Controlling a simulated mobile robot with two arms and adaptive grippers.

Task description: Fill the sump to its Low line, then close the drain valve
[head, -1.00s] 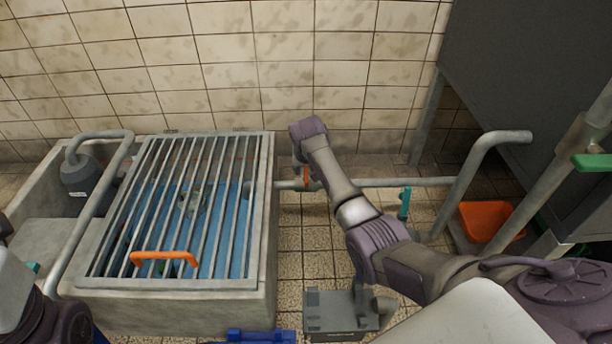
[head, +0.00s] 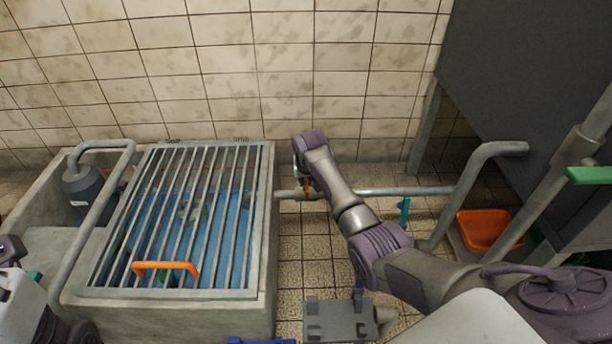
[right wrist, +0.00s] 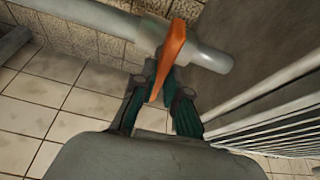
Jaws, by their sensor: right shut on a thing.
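The sump (head: 266,215) is a concrete basin under a grey bar grating with an orange handle bar (head: 165,267). Blue water (head: 232,222) shows between the bars; I cannot make out a Low line. A grey pipe (head: 375,191) leaves the sump's right side. On it, near the sump, is an orange valve lever (head: 306,185). My right gripper (right wrist: 160,84) is shut on this lever (right wrist: 174,45), which stands crosswise to the pipe (right wrist: 210,57) in the right wrist view. My left gripper is out of view; only part of that arm shows at lower left.
A teal valve handle (head: 404,211) is farther right on the pipe. An orange bin (head: 484,228) stands at the right, and a green handle (head: 590,175) is at the right edge. A grey box (head: 340,319) is on the tiled floor. A dark canister (head: 84,188) stands at left.

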